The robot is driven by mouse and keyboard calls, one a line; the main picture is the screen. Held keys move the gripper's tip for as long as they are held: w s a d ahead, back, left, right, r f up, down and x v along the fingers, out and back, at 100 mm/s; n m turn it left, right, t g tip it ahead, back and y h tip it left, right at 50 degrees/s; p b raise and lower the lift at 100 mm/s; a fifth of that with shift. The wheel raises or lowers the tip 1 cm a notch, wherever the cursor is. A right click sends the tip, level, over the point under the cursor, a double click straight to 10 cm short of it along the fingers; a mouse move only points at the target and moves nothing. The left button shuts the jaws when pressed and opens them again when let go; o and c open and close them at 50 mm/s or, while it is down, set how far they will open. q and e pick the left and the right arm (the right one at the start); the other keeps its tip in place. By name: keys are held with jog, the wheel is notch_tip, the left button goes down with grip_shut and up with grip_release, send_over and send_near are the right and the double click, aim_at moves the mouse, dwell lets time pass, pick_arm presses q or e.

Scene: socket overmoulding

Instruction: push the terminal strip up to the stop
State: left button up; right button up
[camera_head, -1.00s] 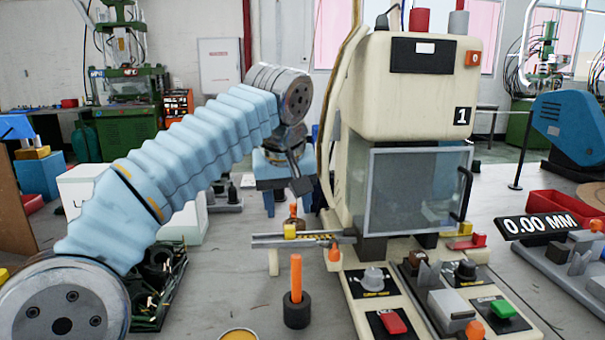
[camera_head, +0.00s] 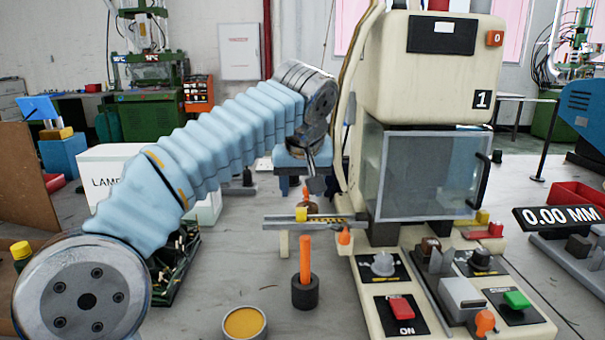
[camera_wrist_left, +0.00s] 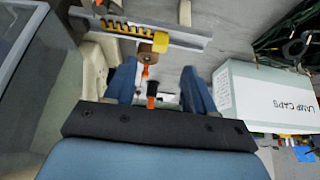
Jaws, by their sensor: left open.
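The terminal strip (camera_head: 326,218) is a yellow piece with dark gaps lying along a grey rail (camera_head: 275,225) left of the machine. It shows more clearly in the left wrist view (camera_wrist_left: 127,29). A yellow block (camera_head: 301,214) sits at the strip's outer end; the wrist view shows a brown round part (camera_wrist_left: 155,43) there. I cannot make out the stop. My left gripper (camera_head: 312,184) is above and behind the rail. In the wrist view its blue fingers (camera_wrist_left: 160,86) are apart, with a black-and-orange item visible between them, not clearly held. My right gripper is out of view.
The cream machine (camera_head: 430,70) with its clear door stands right of the rail. An orange rod in a black holder (camera_head: 305,292) and a yellow-filled tin (camera_head: 244,323) stand in front. A lamp caps box (camera_wrist_left: 264,97) is nearby.

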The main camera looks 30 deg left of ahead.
aim_at(302, 210)
pick_arm(q)
jog(key=x, duration=0.8)
jog(key=shift+b, duration=0.4)
grip_shut()
